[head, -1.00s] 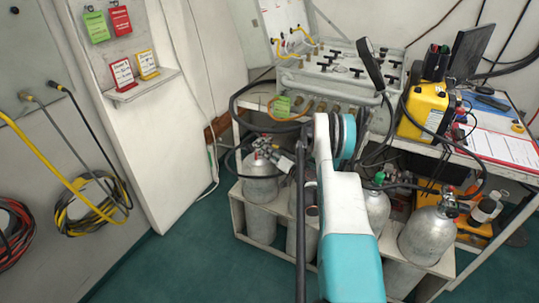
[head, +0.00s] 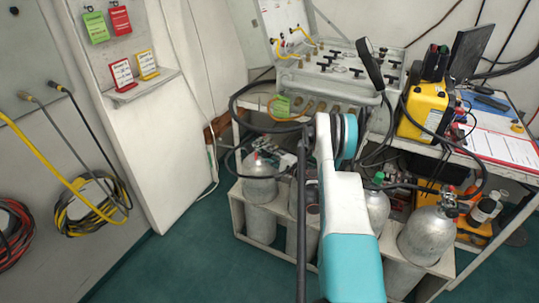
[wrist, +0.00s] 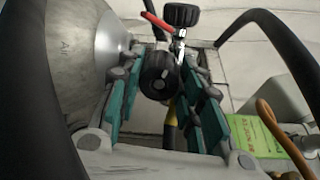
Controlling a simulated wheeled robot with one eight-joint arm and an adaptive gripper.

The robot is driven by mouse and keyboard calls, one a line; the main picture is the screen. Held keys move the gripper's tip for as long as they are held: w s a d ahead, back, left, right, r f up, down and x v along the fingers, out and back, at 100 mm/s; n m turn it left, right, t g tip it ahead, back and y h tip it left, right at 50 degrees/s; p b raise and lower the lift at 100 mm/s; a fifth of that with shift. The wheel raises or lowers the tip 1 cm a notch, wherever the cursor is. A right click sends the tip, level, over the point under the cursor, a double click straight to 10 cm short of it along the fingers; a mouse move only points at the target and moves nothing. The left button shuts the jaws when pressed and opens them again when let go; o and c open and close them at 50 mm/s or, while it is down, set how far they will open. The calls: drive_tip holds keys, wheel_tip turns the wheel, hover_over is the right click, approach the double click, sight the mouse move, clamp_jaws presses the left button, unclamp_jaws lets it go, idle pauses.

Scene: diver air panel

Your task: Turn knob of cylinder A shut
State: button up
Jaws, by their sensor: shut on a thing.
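The leftmost grey cylinder (head: 260,186) stands in the rack below the panel; I cannot read a letter on it, so whether it is cylinder A is not shown. In the wrist view a grey cylinder (wrist: 78,45) marked "Air" lies at the left. A round black knob (wrist: 156,76) sits on its valve. My gripper (wrist: 165,85) has its teal pads on either side of this knob and is shut on it. In the head view my gripper (head: 287,161) is at the valve of the leftmost cylinder, partly hidden by my arm.
A second black knob (wrist: 181,14) and a red lever (wrist: 155,20) are just beyond the gripped knob. A black hose (wrist: 265,35) arches at the right, near a green tag (wrist: 250,135). More cylinders (head: 427,237) stand to the right. The floor at the left is clear.

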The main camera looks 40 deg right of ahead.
drive_tip(key=m, duration=0.4)
drive_tip(key=shift+f, duration=0.1)
drive_tip(key=m, duration=0.4)
drive_tip(key=shift+y, duration=0.3)
drive_tip(key=m, duration=0.4)
drive_tip(key=shift+f, duration=0.1)
drive_tip(key=m, duration=1.1)
drive_tip(key=shift+s+a+t, duration=0.1)
drive_tip(key=shift+t, duration=0.2)
drive_tip(key=m, duration=0.3)
drive_tip(key=shift+m, duration=0.4)
drive_tip(key=shift+a+m, duration=0.1)
drive_tip(key=shift+m, duration=1.6)
